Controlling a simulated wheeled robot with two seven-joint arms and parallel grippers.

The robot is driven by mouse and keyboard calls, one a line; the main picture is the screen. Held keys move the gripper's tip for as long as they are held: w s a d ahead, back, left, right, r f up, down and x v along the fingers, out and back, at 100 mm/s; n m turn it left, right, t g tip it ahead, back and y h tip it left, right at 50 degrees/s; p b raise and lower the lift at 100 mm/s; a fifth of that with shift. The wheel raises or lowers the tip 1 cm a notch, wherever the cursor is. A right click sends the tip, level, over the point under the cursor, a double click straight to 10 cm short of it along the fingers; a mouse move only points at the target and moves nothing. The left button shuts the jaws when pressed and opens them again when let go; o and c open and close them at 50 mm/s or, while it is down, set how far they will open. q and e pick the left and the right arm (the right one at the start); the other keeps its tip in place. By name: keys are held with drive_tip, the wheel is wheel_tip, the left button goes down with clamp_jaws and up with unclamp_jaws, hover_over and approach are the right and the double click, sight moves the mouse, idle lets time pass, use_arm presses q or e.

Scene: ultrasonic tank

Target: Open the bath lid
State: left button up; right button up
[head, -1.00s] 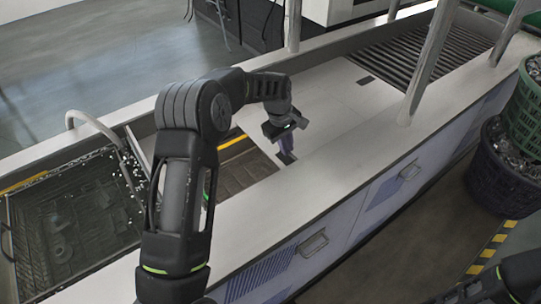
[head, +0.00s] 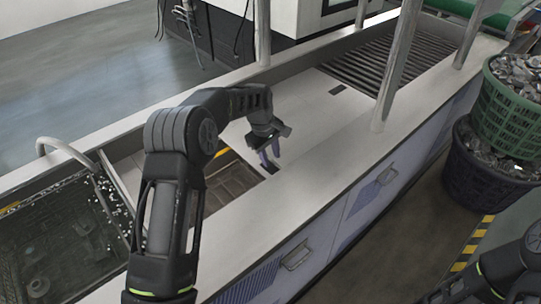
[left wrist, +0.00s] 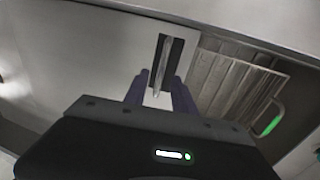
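The bath lid (head: 312,116) is a flat pale panel lying closed in the long white tank top. A dark recessed slot (head: 254,172) sits near its near-left end, and another dark slot (head: 338,89) at its far end. In the left wrist view the slot (left wrist: 176,52) holds a thin light handle bar (left wrist: 162,68). My left gripper (head: 271,158) points down just over the near slot. In the left wrist view its purple fingers (left wrist: 160,92) stand apart, with the bar's end in line between them; I cannot tell whether they touch it. My right gripper is out of view.
An open basin with a ribbed tray (head: 232,182) lies left of the lid. A dark water-filled bath (head: 50,245) is further left. Metal posts (head: 400,65) rise from the tank rim. Baskets of scrap (head: 505,115) stand at right. Part of my right arm shows at lower right.

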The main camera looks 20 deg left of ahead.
use_arm(q)
wheel_tip(320, 180, up, 8)
drive_tip(key=s+b, duration=0.1)
drive_tip(key=shift+s+a+f, duration=0.15)
drive_tip(key=shift+s+a, duration=0.05)
drive_tip(key=shift+a, duration=0.15)
idle(0.5)
